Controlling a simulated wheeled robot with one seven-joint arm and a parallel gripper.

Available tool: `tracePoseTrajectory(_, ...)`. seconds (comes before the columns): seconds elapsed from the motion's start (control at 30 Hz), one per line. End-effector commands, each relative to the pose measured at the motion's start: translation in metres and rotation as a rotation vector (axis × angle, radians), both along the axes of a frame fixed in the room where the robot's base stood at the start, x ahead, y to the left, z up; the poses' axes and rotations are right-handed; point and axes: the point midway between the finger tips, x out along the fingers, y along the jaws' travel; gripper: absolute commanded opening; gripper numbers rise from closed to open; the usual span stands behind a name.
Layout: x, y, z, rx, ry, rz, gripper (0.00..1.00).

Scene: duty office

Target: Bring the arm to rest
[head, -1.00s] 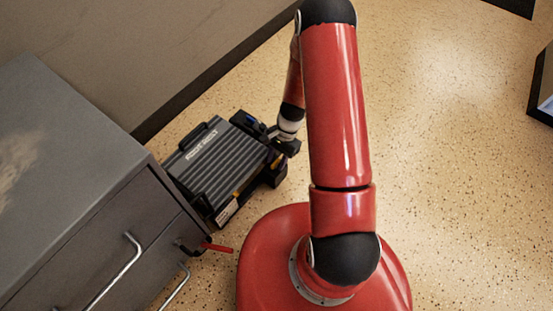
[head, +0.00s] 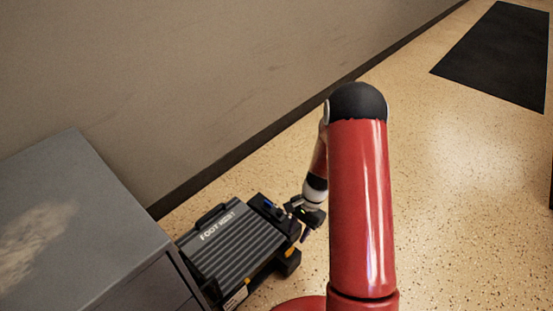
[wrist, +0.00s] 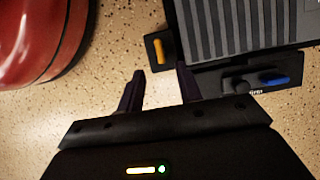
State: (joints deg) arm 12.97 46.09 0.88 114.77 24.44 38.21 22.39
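My red arm (head: 360,210) reaches up from my base and bends down on its far side to the floor area beside a foot rest. My gripper (head: 306,232) hangs low just right of the foot rest in the head view. In the wrist view my gripper (wrist: 159,82) has its two dark fingers spread, with only speckled floor between them. The right finger is close to the foot rest's edge; I cannot tell whether they touch.
The ridged dark foot rest (head: 240,245) lies on the floor between a grey cabinet (head: 75,215) and my gripper. It also shows in the wrist view (wrist: 235,25). A wall (head: 200,90) stands behind. Open floor (head: 460,190) lies right, with a black mat (head: 500,55) beyond.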

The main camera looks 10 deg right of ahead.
Motion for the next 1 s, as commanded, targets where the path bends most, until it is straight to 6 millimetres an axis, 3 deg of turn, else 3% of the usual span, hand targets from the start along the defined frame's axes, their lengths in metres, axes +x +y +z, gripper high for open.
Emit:
tracePoseTrajectory(0.17, 0.002, 0.000, 0.008, -0.002, -0.011, 0.010, 0.35)
tracePoseTrajectory(0.27, 0.005, 0.001, 0.038, -0.011, -0.051, 0.050, 0.35)
tracePoseTrajectory(0.43, 0.007, 0.007, 0.132, -0.045, -0.181, 0.187, 0.35)
tracePoseTrajectory(0.57, -0.004, 0.014, 0.205, -0.081, -0.287, 0.309, 0.35)
tracePoseTrajectory(0.8, -0.045, 0.025, 0.323, -0.170, -0.473, 0.526, 0.35)
tracePoseTrajectory(1.0, -0.095, 0.030, 0.400, -0.264, -0.617, 0.696, 0.35)
